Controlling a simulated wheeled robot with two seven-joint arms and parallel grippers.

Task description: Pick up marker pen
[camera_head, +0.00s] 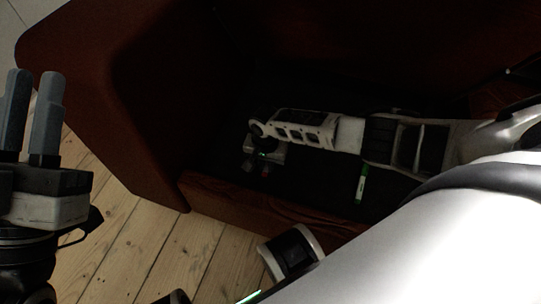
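A green and white marker pen (361,185) lies on the dark seat of a red-brown sofa-like piece, below my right forearm in the picture. My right arm reaches in from the right over the seat. Its end, with the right gripper (264,157), is in shadow left of the pen and apart from it. Its fingers are too dark to make out. My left gripper (34,74) is at the left edge, over the floor and far from the pen. Its two grey fingers point up in the picture, with a narrow gap between them and nothing held.
The sofa-like piece has a tall red-brown side (115,90) at the left and a low front edge (235,200) around the dark seat (310,185). Bare floorboards (130,245) lie at the lower left. The seat around the pen looks clear, but it is dark.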

